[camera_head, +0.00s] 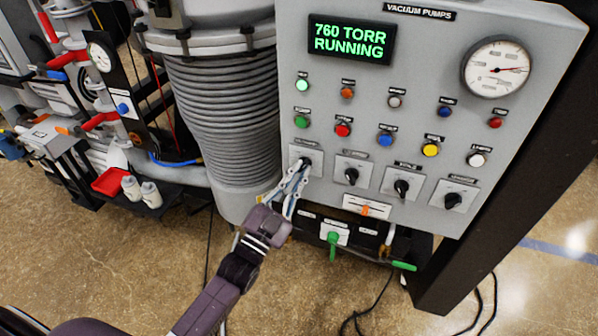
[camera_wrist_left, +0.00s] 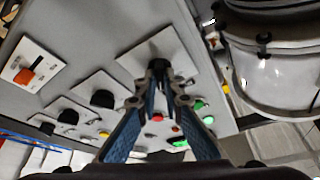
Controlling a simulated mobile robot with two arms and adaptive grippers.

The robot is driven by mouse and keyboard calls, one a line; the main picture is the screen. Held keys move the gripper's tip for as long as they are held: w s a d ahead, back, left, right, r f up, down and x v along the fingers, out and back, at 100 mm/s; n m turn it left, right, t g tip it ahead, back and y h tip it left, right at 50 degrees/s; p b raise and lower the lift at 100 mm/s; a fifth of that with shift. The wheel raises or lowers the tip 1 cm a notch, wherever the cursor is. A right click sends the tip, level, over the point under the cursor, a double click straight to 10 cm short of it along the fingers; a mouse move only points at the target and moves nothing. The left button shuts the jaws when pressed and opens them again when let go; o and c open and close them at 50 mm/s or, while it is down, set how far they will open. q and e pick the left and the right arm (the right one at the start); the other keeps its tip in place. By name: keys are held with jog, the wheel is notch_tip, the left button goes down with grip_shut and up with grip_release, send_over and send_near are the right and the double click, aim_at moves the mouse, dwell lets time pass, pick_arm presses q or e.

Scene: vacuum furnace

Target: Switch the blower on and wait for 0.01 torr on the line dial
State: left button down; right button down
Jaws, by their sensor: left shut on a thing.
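The grey vacuum pumps panel (camera_head: 400,150) fills the right of the head view. Its display (camera_head: 352,40) reads "760 TORR RUNNING" in green. The round white line dial (camera_head: 497,67) is at the upper right, its needle pointing to the right; its figures are too small to read. My left gripper (camera_head: 302,172) is shut on the leftmost black rotary knob (camera_head: 306,160) of the lower row. In the left wrist view, the fingers (camera_wrist_left: 160,84) close around this knob (camera_wrist_left: 160,66) on its white plate. The knob's label is unreadable. My right gripper is not in view.
More black knobs (camera_head: 401,187) sit to the right, below rows of coloured buttons (camera_head: 386,138). An orange lever (camera_head: 364,210) and green-handled valve (camera_head: 333,240) are lower down. A ribbed grey column (camera_head: 222,110) stands close left of the panel. Cables lie on the floor.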

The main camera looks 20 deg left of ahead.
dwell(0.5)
pick_arm(q)
jog(key=c, duration=2.1)
grip_release()
jog(key=v, duration=1.2)
jog(key=s+a+f+n+g+y+b, duration=0.1)
jog(key=s+f+n+g+y, duration=0.3)
jog(key=f, duration=1.4)
jog(key=s+a+f+g, duration=0.1)
jog(key=s+f+g, duration=0.3)
jog(key=f, duration=1.3)
jog(key=s+f+n+g, duration=0.1)
jog(key=s+f+g, duration=0.5)
jog(key=s+f, duration=0.7)
jog(key=s+f+g, duration=0.2)
jog(key=s+f, duration=0.1)
jog(key=s, duration=0.3)
jog(key=s+a+f+n+g, duration=0.1)
jog(key=s+f+g, duration=0.1)
jog(key=s+f, duration=0.2)
jog(key=s+f+g+y+b, duration=0.1)
jog(key=s+f+g, duration=0.1)
jog(key=s, duration=0.6)
jog(key=shift+s+a+f+n, duration=0.1)
jog(key=shift+f+n, duration=0.05)
jog(key=shift+f, duration=0.2)
jog(key=shift+s+a+f+n, duration=0.1)
jog(key=shift+f+n, duration=0.05)
jog(key=shift+f, duration=0.2)
